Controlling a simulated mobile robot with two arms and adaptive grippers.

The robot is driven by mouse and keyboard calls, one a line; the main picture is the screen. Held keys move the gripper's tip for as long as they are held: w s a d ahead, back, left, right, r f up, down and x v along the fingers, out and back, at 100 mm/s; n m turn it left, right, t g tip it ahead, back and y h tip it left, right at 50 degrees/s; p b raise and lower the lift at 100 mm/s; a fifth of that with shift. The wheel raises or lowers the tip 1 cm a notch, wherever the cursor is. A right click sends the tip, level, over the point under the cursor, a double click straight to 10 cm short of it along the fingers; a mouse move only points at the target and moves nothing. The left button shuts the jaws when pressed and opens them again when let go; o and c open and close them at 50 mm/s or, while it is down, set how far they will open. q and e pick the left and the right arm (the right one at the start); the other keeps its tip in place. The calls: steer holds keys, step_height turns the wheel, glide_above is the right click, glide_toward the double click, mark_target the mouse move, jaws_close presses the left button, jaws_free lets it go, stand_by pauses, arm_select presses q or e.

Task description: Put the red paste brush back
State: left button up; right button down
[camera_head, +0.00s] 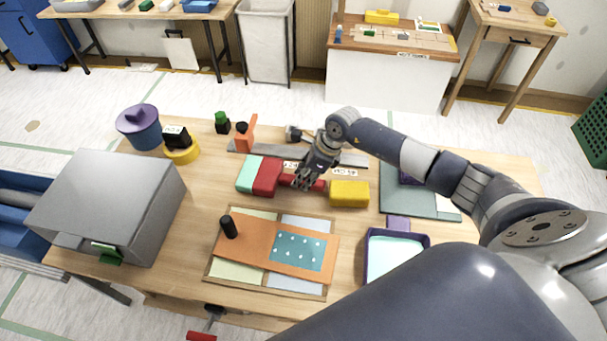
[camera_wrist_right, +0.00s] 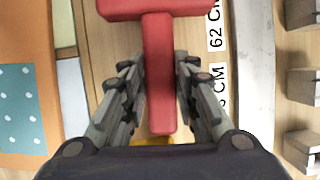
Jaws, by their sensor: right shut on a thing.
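The red paste brush (camera_head: 267,177) is at the middle of the table, its wide head to the left and its handle pointing right. In the right wrist view the brush (camera_wrist_right: 158,75) looks T-shaped, with its handle running down between the fingers. My right gripper (camera_head: 305,182) is shut on the handle from above; its fingers also flank the handle in the right wrist view (camera_wrist_right: 158,100). The brush is at or close to the table top; I cannot tell whether it touches. My left gripper is not in view.
A mint block (camera_head: 246,173) is beside the brush head, and a yellow block (camera_head: 349,194) is past the handle end. A metal ruler (camera_head: 351,159) lies behind. In front is an orange sheet (camera_head: 258,244) with a black roller-like piece (camera_head: 229,227). A purple tray (camera_head: 424,239) is at front right.

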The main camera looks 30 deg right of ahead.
steer(key=c, duration=1.2)
jaws_free()
steer(key=shift+f, duration=0.1)
steer(key=shift+c, duration=0.2)
steer(key=shift+d+f, duration=0.1)
steer(key=b+v, duration=0.3)
steer(key=v, duration=0.7)
steer(key=shift+r, duration=0.3)
